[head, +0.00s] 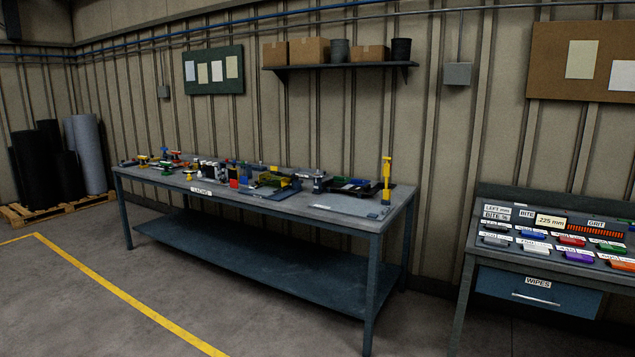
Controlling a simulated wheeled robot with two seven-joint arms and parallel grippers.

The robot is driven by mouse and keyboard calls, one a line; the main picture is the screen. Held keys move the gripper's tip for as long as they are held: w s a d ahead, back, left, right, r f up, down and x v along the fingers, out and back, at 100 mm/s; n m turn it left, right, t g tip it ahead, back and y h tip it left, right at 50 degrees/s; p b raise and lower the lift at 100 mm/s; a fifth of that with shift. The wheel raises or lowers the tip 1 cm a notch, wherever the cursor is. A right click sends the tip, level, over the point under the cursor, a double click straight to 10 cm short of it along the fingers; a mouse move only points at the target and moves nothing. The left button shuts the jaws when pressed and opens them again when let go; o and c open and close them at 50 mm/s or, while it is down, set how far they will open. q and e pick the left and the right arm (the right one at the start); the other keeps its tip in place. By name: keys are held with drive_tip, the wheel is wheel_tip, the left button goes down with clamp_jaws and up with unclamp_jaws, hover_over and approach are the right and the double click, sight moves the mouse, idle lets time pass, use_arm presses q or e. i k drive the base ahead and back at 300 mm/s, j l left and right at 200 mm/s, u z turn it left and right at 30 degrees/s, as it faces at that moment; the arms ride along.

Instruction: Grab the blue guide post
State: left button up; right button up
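The workbench (345,205) labelled "LACING" stands at the centre-left, with many small tools and parts along its top. I cannot clearly make out a blue guide post. A small blue item (243,179) sits beside a red block (233,183) near the bench's front middle. A tall upright yellow post (387,178) stands near the right end of the bench. Neither of my grippers is in view.
A second bench at the right has labelled coloured items and a drawer marked WIPES (538,292). Dark and grey rolls (86,150) stand on a pallet at the left. A shelf (340,67) hangs above the bench. Floor in front is clear, with a yellow line (130,298).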

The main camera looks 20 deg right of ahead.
sight(316, 181)
drive_tip(key=i+l+z, duration=0.1)
drive_tip(key=i, duration=0.35)
drive_tip(key=i+l+z, duration=0.15)
drive_tip(key=i, duration=0.25)
drive_tip(key=l, duration=0.1)
